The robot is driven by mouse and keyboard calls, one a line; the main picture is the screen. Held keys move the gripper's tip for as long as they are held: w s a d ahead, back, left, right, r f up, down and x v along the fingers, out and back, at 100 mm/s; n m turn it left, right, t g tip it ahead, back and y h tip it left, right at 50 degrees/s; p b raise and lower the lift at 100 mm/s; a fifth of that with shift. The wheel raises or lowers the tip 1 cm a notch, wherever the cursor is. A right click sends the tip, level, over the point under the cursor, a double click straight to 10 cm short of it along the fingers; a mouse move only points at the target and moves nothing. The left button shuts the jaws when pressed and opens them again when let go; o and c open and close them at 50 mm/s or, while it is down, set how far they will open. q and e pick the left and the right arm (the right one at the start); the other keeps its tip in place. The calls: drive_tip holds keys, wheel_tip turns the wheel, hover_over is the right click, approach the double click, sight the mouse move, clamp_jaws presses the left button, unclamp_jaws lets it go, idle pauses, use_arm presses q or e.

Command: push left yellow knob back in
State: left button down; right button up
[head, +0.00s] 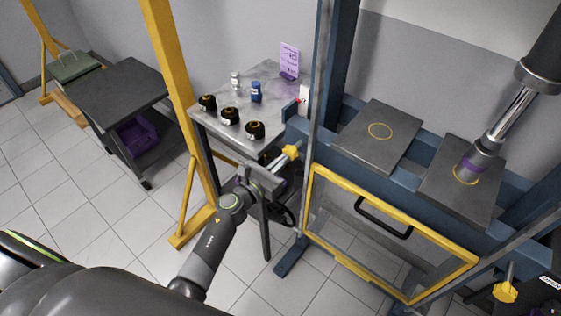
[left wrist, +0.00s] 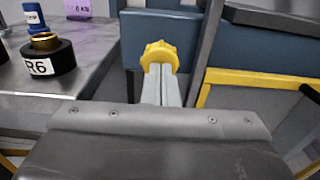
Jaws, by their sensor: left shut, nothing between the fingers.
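The left yellow knob (head: 292,152) is at the left end of the blue press frame, beside the grey table. In the left wrist view the yellow knob (left wrist: 160,53) is straight ahead, just beyond the fingertips. My left gripper (head: 282,160) is shut and empty, its fingers pointing at the knob. In the left wrist view the closed fingers (left wrist: 161,75) overlap the knob's lower part; I cannot tell whether they touch it. The knob's shaft is hidden. A second yellow knob (head: 506,292) is at the lower right. My right gripper is not in view.
A yellow-framed guard door (head: 385,235) with a black handle is right of the gripper. The grey table (head: 215,116) holds several black parts, two small bottles and a purple sign (head: 289,58). A yellow post (head: 170,70) stands left of it.

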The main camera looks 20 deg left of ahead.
use_arm(q)
drive_tip(key=x, duration=0.1)
drive_tip(key=b+x, duration=0.1)
drive_tip(key=x, duration=0.1)
drive_tip(key=shift+r, duration=0.25)
idle(0.4)
